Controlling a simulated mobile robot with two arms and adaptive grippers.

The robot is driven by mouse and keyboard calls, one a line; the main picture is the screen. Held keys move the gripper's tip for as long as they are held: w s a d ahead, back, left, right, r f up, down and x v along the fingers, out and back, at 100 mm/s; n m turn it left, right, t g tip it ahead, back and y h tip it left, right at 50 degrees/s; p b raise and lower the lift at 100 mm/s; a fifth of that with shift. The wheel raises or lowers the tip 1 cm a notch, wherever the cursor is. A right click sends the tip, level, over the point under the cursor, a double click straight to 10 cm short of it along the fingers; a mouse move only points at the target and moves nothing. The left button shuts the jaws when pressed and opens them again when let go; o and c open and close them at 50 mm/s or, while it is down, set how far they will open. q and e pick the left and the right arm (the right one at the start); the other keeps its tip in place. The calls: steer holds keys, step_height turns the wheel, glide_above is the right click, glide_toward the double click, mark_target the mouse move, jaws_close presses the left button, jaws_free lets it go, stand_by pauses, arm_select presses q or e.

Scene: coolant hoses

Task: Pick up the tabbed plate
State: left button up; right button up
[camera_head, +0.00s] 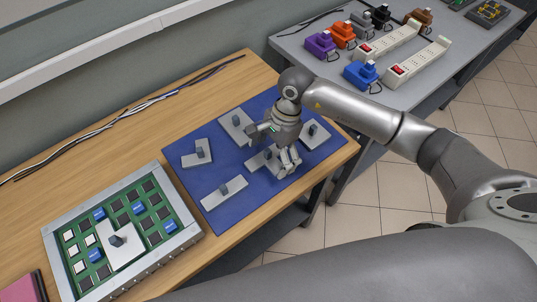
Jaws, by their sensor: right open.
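Several light grey plates, each with a dark upright knob, lie apart on a blue mat (240,208). They are a plate at the back (230,122), a small one at left (190,161), a long bar-like one in front (213,199), one at right (322,139) and one partly hidden under my gripper (256,164). I cannot tell for sure which is the tabbed plate. My right gripper (274,147) is open, pointing down just above the partly hidden plate. Its fingers cover part of that plate, and I cannot tell whether they touch it. My left gripper is not in view.
A framed green board (186,232) with dark and white chips, blue blocks and a pale knobbed plate (122,254) stands at front left. Black and white cables (120,121) lie along the wall. A grey table (425,90) holds power strips and coloured plugs.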

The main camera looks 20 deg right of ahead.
mark_target(272, 162)
steer(key=shift+f, duration=0.1)
steer(key=shift+c, duration=0.3)
jaws_close()
steer(key=shift+s+r, duration=0.1)
steer(key=shift+r, duration=0.1)
steer(key=shift+r+b, duration=0.35)
steer(key=shift+b, duration=0.1)
step_height(272, 162, up, 2)
steer(key=shift+s+r+b, duration=0.1)
steer(key=shift+r+b, duration=0.15)
steer(key=shift+b, duration=0.2)
steer(key=s+a+r+b, duration=0.2)
steer(key=s+r+b, duration=0.1)
steer(key=s+r, duration=0.6)
steer(key=s, duration=0.4)
steer(key=shift+s+r, duration=0.2)
steer(key=shift+r, duration=0.05)
